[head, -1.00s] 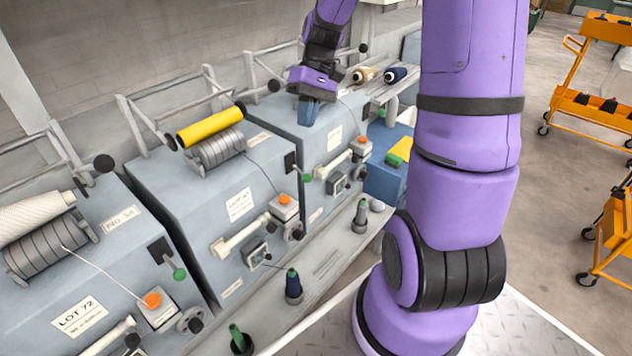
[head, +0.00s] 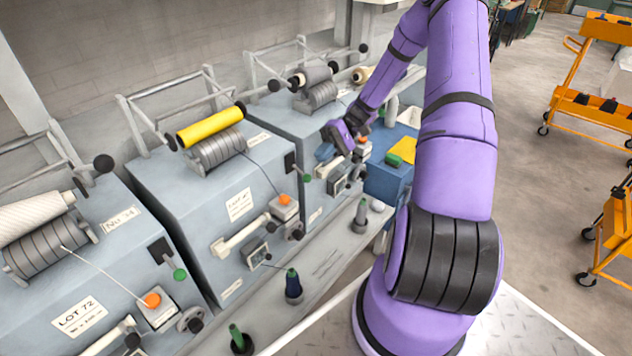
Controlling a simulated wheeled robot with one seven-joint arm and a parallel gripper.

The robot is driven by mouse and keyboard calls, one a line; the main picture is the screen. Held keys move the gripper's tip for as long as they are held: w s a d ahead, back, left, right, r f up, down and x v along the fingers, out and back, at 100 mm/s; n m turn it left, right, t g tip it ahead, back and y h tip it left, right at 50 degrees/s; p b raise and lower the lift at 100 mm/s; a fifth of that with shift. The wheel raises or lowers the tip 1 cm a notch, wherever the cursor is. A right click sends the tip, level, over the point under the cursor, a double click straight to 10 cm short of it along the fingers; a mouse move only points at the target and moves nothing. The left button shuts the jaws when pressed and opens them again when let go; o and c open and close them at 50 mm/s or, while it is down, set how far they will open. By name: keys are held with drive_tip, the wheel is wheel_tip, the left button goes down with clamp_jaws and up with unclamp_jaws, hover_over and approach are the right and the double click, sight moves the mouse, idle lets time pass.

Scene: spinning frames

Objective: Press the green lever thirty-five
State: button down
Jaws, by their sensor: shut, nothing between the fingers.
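A green lever knob (head: 307,177) hangs below a black slot on the middle grey machine (head: 240,190). Another green lever knob (head: 180,274) is on the near machine, whose plate (head: 122,218) seems to read No 34. I cannot read a number thirty-five anywhere; the middle machine's label (head: 239,204) is too small to read. My gripper (head: 324,153) is shut and empty, tilted down to the left. It appears in front of the far machine, just above and right of the middle machine's green knob in the picture. Contact is not visible, and the depth gap is unclear.
Orange buttons (head: 285,199) and handles stick out of the machine fronts. A ledge (head: 320,262) below holds several cones (head: 292,285). A blue box (head: 388,180) with yellow and green pieces stands behind my arm. Orange carts (head: 590,80) stand at right on open floor.

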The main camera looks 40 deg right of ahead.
sight(307, 178)
drive_tip(key=s+d+f+m+t+y, duration=0.1)
drive_tip(key=d+f+m+t+y, duration=0.2)
drive_tip(key=f+t, duration=0.5)
drive_tip(key=d+f+m+t+y, duration=0.3)
drive_tip(key=d+f+t, duration=0.2)
drive_tip(key=f+t, duration=0.3)
drive_tip(key=shift+s+d+f+m+y, duration=0.25)
drive_tip(key=shift+s+f+m+y, duration=0.1)
drive_tip(key=shift+f, duration=0.75)
drive_tip(key=s+a+x, duration=0.1)
drive_tip(key=s+x, duration=0.1)
drive_tip(key=x, duration=1.1)
drive_tip(key=shift+s+r, duration=0.25)
drive_tip(key=shift+r, duration=0.05)
